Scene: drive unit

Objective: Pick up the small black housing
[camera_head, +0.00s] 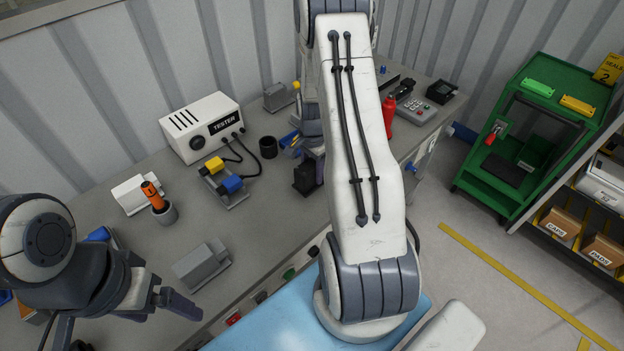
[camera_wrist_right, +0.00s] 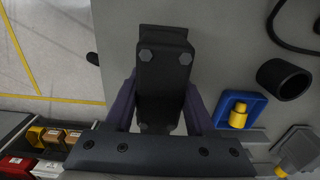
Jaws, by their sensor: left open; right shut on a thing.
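In the head view the housing (camera_head: 305,177) shows beside my right arm, near the bench's front edge. The arm partly hides that gripper (camera_head: 313,150). I cannot tell whether the housing is clear of the bench. My left gripper (camera_head: 172,296) is open and empty at the lower left, near a grey block (camera_head: 202,264).
On the bench (camera_head: 225,135) stand a white tester (camera_head: 203,127), a fixture with yellow and blue blocks (camera_head: 224,182), a black ring (camera_head: 268,147) and an orange-handled tool in a cup (camera_head: 152,193). A red bottle (camera_head: 389,114) stands right of my arm. A green cart (camera_head: 530,140) is at right.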

